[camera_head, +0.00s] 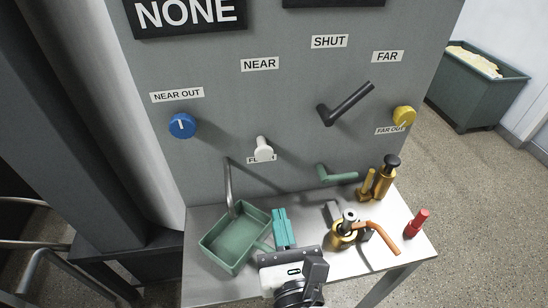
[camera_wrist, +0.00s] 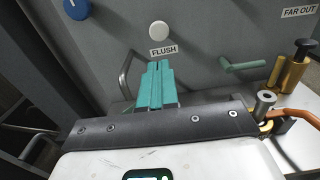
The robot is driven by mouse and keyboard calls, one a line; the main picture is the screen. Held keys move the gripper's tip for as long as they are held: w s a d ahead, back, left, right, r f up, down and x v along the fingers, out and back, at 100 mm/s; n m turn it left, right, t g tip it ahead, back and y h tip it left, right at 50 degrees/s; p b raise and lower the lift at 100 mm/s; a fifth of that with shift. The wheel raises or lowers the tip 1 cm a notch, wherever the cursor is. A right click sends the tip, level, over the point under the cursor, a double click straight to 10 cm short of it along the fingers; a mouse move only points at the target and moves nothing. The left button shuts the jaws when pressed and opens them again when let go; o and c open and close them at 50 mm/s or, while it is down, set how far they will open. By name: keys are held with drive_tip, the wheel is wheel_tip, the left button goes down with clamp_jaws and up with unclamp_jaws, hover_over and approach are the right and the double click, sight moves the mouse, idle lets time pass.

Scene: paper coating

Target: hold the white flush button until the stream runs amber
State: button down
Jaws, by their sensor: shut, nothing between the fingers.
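The white flush button (camera_head: 263,148) sticks out of the grey panel, over a label that reads FLUSH in the wrist view, where the button (camera_wrist: 159,31) faces me. My gripper (camera_head: 281,214) has teal fingers that are shut and empty. It is below the button and apart from it in the head view; in the wrist view the fingertips (camera_wrist: 159,64) sit just under the FLUSH label. A thin bent metal spout (camera_head: 229,186) hangs over a green tray (camera_head: 208,243). I see no stream at the spout. A sign (camera_head: 190,13) at the top reads NONE.
The panel has a blue knob (camera_head: 182,126), a yellow knob (camera_head: 404,116), a black lever (camera_head: 345,104) and a green lever (camera_head: 337,174). Brass fittings (camera_head: 383,178), an orange-handled valve (camera_head: 346,231) and a red cylinder (camera_head: 416,223) stand on the bench's right side. A bin (camera_head: 474,90) is beyond.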

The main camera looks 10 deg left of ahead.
drive_tip(key=shift+w+a, duration=0.15)
approach(265, 153)
drive_tip(key=x, duration=0.7)
drive_tip(key=shift+a+f+p, duration=0.1)
drive_tip(key=shift+f+p, duration=0.15)
drive_tip(key=shift+p, duration=0.1)
drive_tip(key=shift+w+a+p, duration=0.2)
drive_tip(key=shift+w+p, duration=0.15)
drive_tip(key=shift+w, duration=0.35)
drive_tip(key=shift+w+r, duration=0.1)
drive_tip(key=shift+r, duration=0.15)
idle(1.8)
